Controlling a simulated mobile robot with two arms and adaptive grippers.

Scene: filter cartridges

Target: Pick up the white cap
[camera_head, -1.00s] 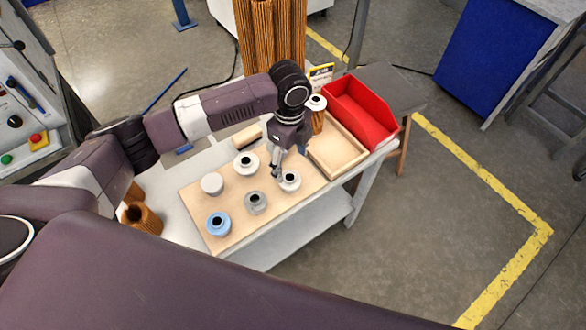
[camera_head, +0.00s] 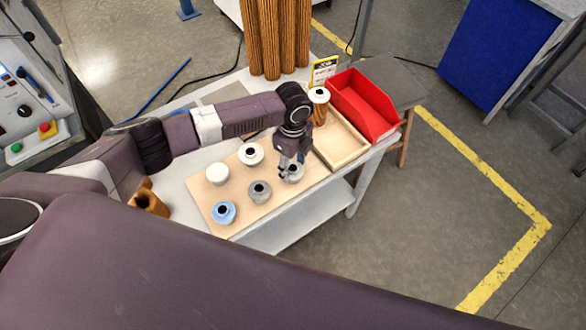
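Several caps stand on a light wooden board. One whitish cap with a dark hole (camera_head: 295,177) is at the board's right end, partly hidden by my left gripper (camera_head: 289,170). The gripper points down with its fingertips at this cap; I cannot tell whether they touch it or how far apart they are. Another white cap with a dark hole (camera_head: 250,154) stands at the back, and a plain white cap (camera_head: 217,174) to its left. A grey cap (camera_head: 260,191) and a blue cap (camera_head: 223,211) stand in front. My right gripper is not in view.
The board (camera_head: 240,219) lies on a pale table. Right of it are a wooden tray (camera_head: 341,148), a filter cartridge with a white cap (camera_head: 319,103) and a red bin (camera_head: 365,105). Tall brown pleated cartridges (camera_head: 277,40) stand behind. A brown cartridge (camera_head: 150,203) is at the left.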

